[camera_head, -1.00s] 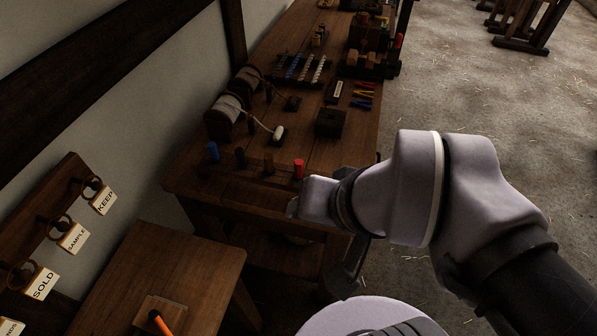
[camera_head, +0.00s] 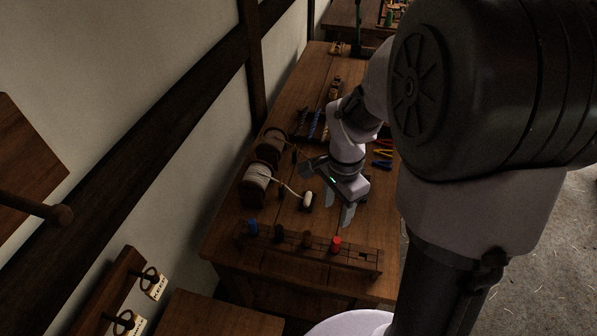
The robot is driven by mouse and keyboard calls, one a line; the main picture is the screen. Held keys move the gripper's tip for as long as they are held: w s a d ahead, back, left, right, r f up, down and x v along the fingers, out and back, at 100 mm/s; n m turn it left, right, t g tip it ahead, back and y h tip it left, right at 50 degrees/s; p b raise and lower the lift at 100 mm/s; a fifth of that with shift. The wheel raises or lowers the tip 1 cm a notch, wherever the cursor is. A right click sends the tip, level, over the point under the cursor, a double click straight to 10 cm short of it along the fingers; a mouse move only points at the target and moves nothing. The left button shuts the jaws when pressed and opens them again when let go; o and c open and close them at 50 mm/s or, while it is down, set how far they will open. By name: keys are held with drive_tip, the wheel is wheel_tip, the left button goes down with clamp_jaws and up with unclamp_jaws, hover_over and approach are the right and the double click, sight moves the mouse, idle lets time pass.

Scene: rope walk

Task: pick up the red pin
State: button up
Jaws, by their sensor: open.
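The red pin (camera_head: 336,243) stands upright in a long wooden rack (camera_head: 358,262) along the near edge of the workbench, toward the rack's right part. My gripper (camera_head: 338,208) is open and empty, with its fingers pointing down. In the picture it is just above and behind the red pin, apart from it. The exact height over the bench is hard to tell. A blue pin (camera_head: 252,227) and darker pins, one of them a brown pin (camera_head: 307,239), stand in the same rack to the left.
Two rope spools (camera_head: 257,180) sit at the bench's left, one trailing pale rope to a white-ended piece (camera_head: 307,200). Coloured tools (camera_head: 383,153) lie behind my gripper. My arm covers the bench's right side. A lower wooden table (camera_head: 215,315) is in front.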

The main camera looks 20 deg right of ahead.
sight(337, 240)
drive_tip(key=f+b, duration=0.1)
drive_tip(key=f, duration=0.3)
drive_tip(key=f+b, duration=0.1)
drive_tip(key=f, duration=0.3)
drive_tip(key=f+b, duration=0.1)
drive_tip(key=f, duration=0.3)
drive_tip(key=shift+s+d+f+b, duration=0.2)
drive_tip(key=shift+s+f+b, duration=0.1)
drive_tip(key=shift+b, duration=0.05)
drive_tip(key=f, duration=0.2)
drive_tip(key=d+f+b, duration=0.1)
drive_tip(key=f, duration=0.2)
drive_tip(key=shift+w+b, duration=0.1)
drive_tip(key=shift+b, duration=0.2)
clamp_jaws()
